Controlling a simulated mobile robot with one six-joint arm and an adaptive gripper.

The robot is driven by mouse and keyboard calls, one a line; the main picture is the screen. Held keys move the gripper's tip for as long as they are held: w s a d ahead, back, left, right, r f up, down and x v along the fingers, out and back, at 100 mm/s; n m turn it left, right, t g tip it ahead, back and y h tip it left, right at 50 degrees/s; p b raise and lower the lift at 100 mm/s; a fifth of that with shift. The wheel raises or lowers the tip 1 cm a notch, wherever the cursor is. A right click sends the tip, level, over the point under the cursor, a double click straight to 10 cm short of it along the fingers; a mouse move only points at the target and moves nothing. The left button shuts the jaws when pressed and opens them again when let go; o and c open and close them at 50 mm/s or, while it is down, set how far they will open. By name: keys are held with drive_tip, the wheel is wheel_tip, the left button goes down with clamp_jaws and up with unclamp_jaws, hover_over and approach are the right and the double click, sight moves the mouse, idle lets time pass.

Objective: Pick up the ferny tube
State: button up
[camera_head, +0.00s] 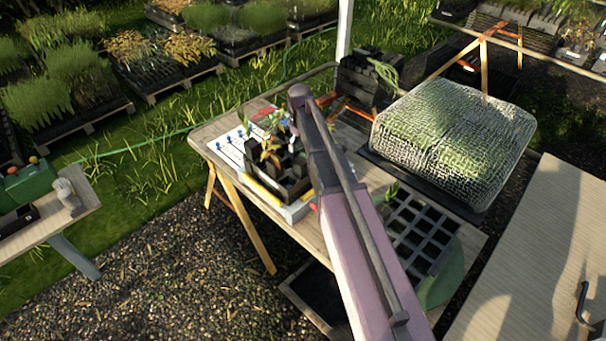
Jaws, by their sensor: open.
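Several plants with green and reddish leaves (268,150) stand in a black tube rack (292,190) on the wooden table. A single small green plant (392,190) stands at the back left of a black grid tray (424,236), whose other visible cells look mostly empty. A green drooping plant (385,72) shows at a black crate (360,82) at the back of the table. I cannot tell which of these is the ferny tube. My arm crosses the picture in front of the rack and the tray and hides part of both. My gripper is not visible.
A netted green bale-like block (455,140) stands right of the table (225,155). A white sheet with blue marks (236,143) lies at the table's left. Plant trays (160,62) stand on grass behind.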

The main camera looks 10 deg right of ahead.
sight(301, 159)
drive_tip(key=shift+f+b, duration=2)
drive_tip(key=shift+f, duration=0.3)
drive_tip(key=shift+f+b, duration=2.6)
drive_tip(key=shift+c, duration=0.2)
drive_tip(key=shift+d, duration=0.1)
drive_tip(key=c, duration=1.2)
drive_tip(key=shift+r, duration=0.2)
wheel_tip(301, 159, up, 10)
drive_tip(key=p, duration=1)
drive_tip(key=shift+f, duration=0.2)
